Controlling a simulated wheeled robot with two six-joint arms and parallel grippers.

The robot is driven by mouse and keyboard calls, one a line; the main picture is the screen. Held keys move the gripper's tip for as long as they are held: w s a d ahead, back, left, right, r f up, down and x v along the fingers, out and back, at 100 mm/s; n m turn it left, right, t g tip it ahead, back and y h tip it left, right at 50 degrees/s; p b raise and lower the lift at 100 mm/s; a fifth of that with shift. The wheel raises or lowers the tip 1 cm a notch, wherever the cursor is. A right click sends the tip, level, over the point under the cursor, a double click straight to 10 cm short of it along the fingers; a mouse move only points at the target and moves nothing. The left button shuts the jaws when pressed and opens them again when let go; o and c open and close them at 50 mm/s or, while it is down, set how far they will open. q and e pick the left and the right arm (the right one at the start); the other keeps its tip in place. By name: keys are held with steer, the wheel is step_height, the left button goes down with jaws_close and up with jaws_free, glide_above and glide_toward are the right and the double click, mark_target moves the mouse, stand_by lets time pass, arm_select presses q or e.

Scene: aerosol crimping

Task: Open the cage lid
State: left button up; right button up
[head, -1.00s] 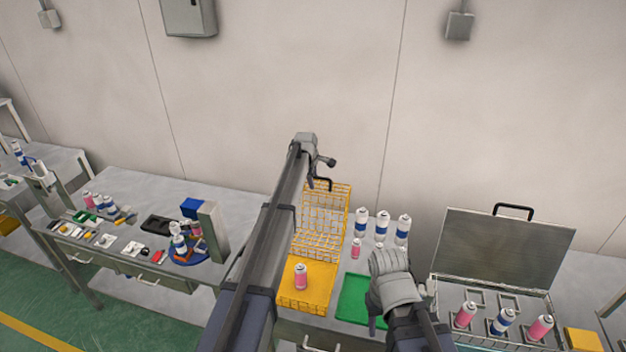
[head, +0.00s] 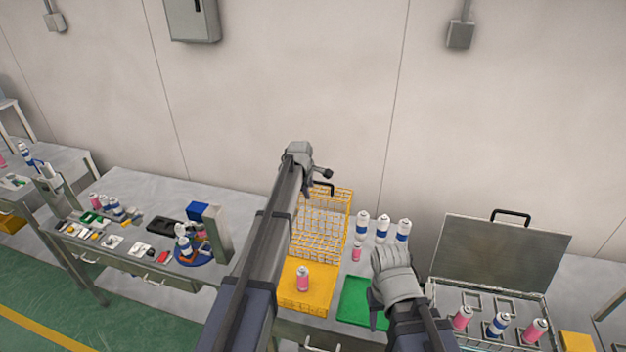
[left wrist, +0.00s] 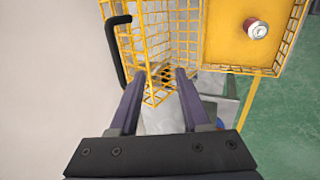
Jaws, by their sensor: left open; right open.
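The yellow wire cage (head: 307,300) stands on the table with its lid (head: 325,220) raised and leaning up at the back. A black handle (head: 324,187) is on the lid's top edge. The lid (left wrist: 186,30) and handle (left wrist: 118,48) also show in the left wrist view. A pink can (head: 303,278) stands in the yellow base. My left gripper (left wrist: 158,82) is open and empty, with the handle outside its fingers to the left; it also shows near the handle in the head view (head: 318,174). My right gripper (head: 378,308) is open near the green mat, its fingers partly hidden.
Several white-and-blue cans (head: 382,228) and a small pink can (head: 357,251) stand right of the cage. A green mat (head: 354,302) lies beside it. An open metal case (head: 495,262) with cans stands right. A cluttered bench (head: 130,235) is at left.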

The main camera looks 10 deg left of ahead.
arm_select(q)
steer(key=s, duration=0.5)
steer(key=shift+s+a, duration=0.1)
steer(key=shift+a, duration=0.05)
steer(key=s+d+f+m+g+b, duration=0.1)
steer(key=s+d+f+m+b, duration=0.4)
steer(key=s, duration=0.7)
steer(key=s+d+f+m+g+y+b, duration=0.1)
steer(key=s+d+f+m+g+b, duration=0.1)
steer(key=s+d+f+m+b, duration=0.4)
steer(key=s+d+f+m+g+b, duration=0.1)
steer(key=s+d+f+m+b, duration=0.5)
steer(key=s, duration=1.3)
step_height(320, 180, down, 8)
steer(key=m+b, duration=0.4)
steer(key=b, duration=0.2)
steer(key=shift+f+g+b, duration=0.2)
steer(key=shift+g+b, duration=0.15)
steer(key=shift+g, duration=0.05)
